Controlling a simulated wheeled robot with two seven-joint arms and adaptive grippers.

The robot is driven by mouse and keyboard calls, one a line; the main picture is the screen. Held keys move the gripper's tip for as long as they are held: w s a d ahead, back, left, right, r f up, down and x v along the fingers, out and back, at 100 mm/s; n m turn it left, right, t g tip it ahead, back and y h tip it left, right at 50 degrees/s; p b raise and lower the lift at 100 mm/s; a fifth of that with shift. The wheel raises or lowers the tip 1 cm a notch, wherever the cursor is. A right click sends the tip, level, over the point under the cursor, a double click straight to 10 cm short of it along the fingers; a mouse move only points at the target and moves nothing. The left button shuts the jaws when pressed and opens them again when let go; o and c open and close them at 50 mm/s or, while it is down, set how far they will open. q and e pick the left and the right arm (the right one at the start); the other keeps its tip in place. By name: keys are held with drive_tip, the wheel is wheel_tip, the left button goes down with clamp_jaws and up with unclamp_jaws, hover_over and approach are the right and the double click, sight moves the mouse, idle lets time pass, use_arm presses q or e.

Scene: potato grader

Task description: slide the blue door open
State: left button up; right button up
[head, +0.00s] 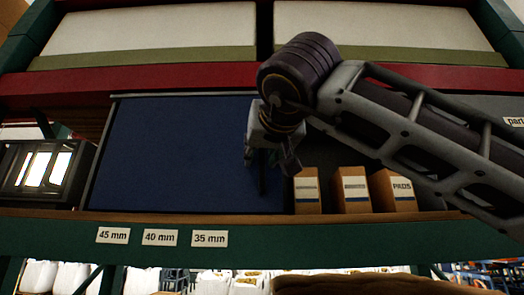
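The blue door (180,150) is a flat dark-blue panel in the shelf bay, in the middle left of the head view. My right gripper (272,178) hangs in front of the door's right edge, pointing down, with my arm coming in from the right. A dark upright piece shows by the fingers; I cannot tell whether it is a finger or a door handle. The fingers are small and dark, so whether they are open or shut, or touch the door, is unclear. My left gripper is out of view.
Right of the door, several cardboard boxes (354,190) stand in the open part of the bay, partly behind my arm. A dark lit device (45,172) stands left of the door. The green shelf beam (300,240) with size labels runs below, a red beam (180,80) above.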

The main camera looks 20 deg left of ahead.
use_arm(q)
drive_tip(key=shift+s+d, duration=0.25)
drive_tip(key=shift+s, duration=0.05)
use_arm(e)
drive_tip(key=shift+c, duration=0.4)
clamp_jaws()
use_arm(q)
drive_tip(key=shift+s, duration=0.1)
